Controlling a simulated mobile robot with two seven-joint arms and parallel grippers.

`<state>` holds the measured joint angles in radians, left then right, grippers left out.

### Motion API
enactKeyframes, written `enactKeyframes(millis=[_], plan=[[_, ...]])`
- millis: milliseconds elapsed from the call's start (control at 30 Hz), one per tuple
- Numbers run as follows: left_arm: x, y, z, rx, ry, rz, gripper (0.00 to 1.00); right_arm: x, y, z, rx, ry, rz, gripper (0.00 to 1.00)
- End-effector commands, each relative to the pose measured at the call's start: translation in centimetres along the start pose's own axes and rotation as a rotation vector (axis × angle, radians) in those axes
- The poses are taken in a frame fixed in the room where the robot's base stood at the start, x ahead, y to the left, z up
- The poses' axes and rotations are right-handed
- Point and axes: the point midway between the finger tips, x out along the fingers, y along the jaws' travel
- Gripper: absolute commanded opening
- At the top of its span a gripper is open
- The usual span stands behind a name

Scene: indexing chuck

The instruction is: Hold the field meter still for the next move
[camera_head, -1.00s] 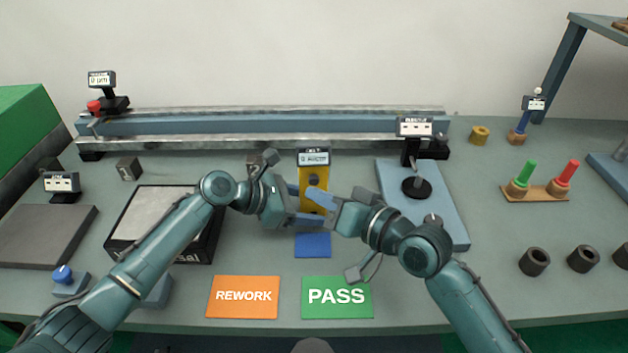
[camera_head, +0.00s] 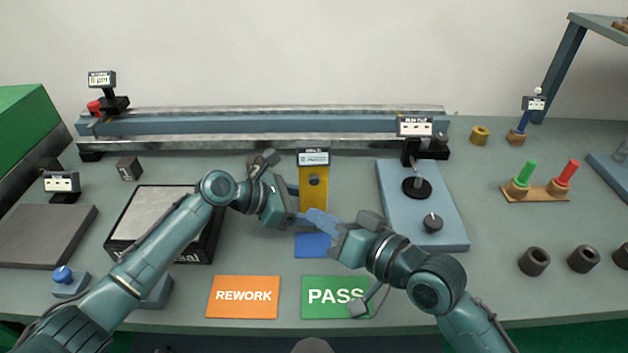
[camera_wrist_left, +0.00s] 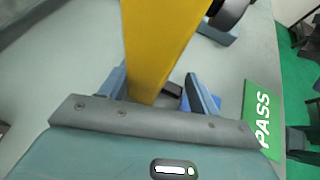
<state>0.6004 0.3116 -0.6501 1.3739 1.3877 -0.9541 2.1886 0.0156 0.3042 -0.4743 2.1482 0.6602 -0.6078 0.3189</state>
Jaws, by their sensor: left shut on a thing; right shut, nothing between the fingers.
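The field meter (camera_head: 314,197) is a yellow upright body with a small dark-framed display on top, standing behind a blue patch (camera_head: 312,246) near the middle of the bench. My left gripper (camera_head: 303,204) is shut on it from the left. In the left wrist view the yellow body (camera_wrist_left: 160,45) rises between the blue fingers (camera_wrist_left: 160,88). My right gripper (camera_head: 312,218) is shut and empty, in front of the meter's lower part. Its fingers overlap the meter's base and the left fingertip in the head view, so I cannot tell whether they touch.
An orange REWORK mat (camera_head: 243,297) and a green PASS mat (camera_head: 327,290) lie at the front. A blue plate with a dark knob (camera_head: 450,235) stands right of the meter. A long rail (camera_head: 250,125) runs along the back. A black-sided box (camera_head: 140,215) is on the left.

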Motion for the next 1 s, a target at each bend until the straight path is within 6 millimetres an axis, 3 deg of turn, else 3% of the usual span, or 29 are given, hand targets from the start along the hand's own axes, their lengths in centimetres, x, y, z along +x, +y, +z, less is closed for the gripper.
enactKeyframes(millis=[467,500,800,1000], plan=[[-0.02,0.04,0.01,0.001,0.000,0.001,0.49,0.03,0.02,-0.02,0.000,0.000,0.000,0.00],[-0.02,0.04,0.00,0.001,0.000,0.001,0.64,0.03,0.02,-0.02,0.000,0.000,0.000,0.00],[-0.02,0.03,0.00,0.000,0.000,0.001,0.88,0.03,0.01,-0.03,0.000,0.000,0.000,0.00],[-0.04,0.02,0.00,0.000,0.000,0.001,0.88,0.03,0.01,-0.03,0.000,0.000,0.000,0.00]])
